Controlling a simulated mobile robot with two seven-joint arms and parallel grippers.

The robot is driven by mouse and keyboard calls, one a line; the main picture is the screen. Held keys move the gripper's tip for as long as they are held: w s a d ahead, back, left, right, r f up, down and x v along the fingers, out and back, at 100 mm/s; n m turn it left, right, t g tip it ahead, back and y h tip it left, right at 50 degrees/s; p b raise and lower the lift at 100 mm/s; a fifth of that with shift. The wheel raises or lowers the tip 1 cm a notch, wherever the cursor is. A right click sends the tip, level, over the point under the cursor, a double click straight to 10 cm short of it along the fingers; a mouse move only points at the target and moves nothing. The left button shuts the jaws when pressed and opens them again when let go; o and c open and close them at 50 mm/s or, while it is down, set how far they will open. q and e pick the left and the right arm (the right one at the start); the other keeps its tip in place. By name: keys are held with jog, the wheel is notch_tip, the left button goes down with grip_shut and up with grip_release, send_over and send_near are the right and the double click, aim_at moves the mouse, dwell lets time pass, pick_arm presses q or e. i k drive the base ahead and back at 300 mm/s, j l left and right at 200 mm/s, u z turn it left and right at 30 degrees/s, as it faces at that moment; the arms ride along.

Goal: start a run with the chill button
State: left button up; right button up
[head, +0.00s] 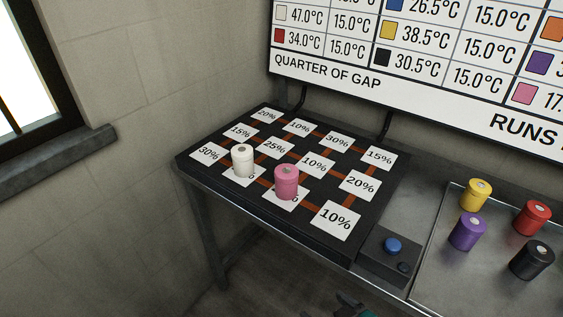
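A blue round button (392,245) sits on top of a dark control box (376,262) at the bench's front, between the black board and the metal tray. A smaller dark button (403,267) is beside it on the same box. Nothing touches either button. At the bottom edge, a dark piece with a bit of green, probably the tip of my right gripper (352,308), shows below and left of the box, apart from it. Most of it is cut off, so its opening is hidden. My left gripper is not in view.
The black board (345,246) has percent squares joined by orange lines; a white canister (242,160) and a pink canister (286,181) stand on it. Yellow, purple, red and black canisters stand on the tray (433,275). A temperature sign (330,77) hangs behind.

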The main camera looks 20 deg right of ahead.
aim_at(392, 245)
jog(key=i+j+z, duration=0.1)
jog(key=z, duration=0.6)
jog(key=l+z, duration=0.25)
jog(key=k+l+z, duration=0.1)
jog(key=z, duration=0.2)
